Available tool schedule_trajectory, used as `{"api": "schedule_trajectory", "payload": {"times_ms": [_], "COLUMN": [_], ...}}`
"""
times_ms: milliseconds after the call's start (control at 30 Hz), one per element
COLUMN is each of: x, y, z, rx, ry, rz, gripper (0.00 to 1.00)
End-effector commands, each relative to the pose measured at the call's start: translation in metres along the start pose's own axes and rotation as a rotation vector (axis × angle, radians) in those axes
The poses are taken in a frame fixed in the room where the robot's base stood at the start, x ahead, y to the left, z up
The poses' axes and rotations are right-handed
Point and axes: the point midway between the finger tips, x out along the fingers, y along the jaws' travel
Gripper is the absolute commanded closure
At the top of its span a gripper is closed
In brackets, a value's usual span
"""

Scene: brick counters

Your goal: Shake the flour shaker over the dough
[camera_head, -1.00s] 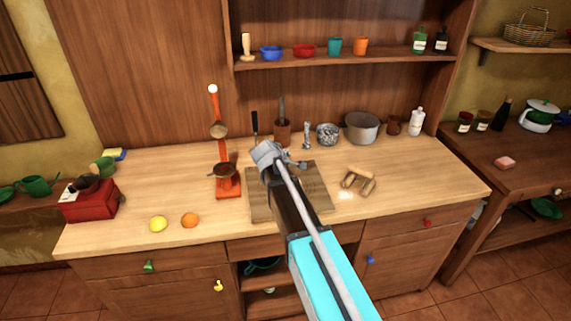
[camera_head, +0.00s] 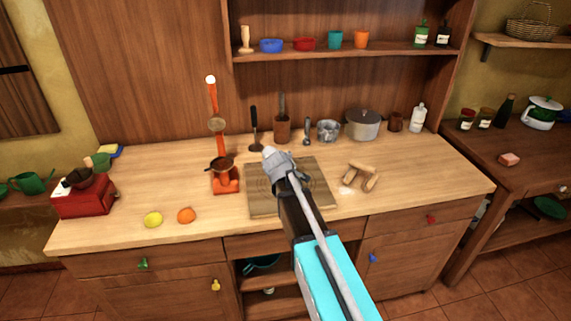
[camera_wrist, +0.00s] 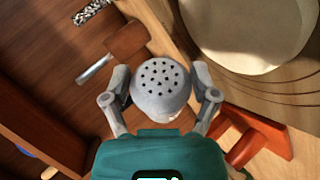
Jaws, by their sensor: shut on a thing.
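My gripper (camera_wrist: 160,96) is shut on the flour shaker (camera_wrist: 161,84), whose round grey top with dark holes faces the wrist camera. In the head view my gripper (camera_head: 280,163) is above the wooden board (camera_head: 317,188). The dough (camera_wrist: 245,30) is a large pale round shape on the board, at the upper right of the wrist view, apart from the shaker. In the head view the dough cannot be made out, as my gripper and arm cover part of the board. I cannot see any flour falling.
A ladle (camera_head: 255,130), a utensil holder (camera_head: 282,130) and a grey pot (camera_head: 362,124) stand behind. Wooden pieces (camera_head: 362,177) lie to the right. The counter front left has a lemon (camera_head: 153,219) and an orange (camera_head: 186,215).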

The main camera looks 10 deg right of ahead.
Motion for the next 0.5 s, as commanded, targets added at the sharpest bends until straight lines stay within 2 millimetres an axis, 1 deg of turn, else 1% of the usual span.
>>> {"api": "schedule_trajectory", "payload": {"times_ms": [300, 500], "x": [-0.001, -0.009], "y": [0.000, 0.010], "z": [-0.001, -0.006], "rx": [-0.002, -0.002], "ry": [0.000, 0.000], "rz": [0.000, -0.001], "gripper": [0.77, 0.77]}}
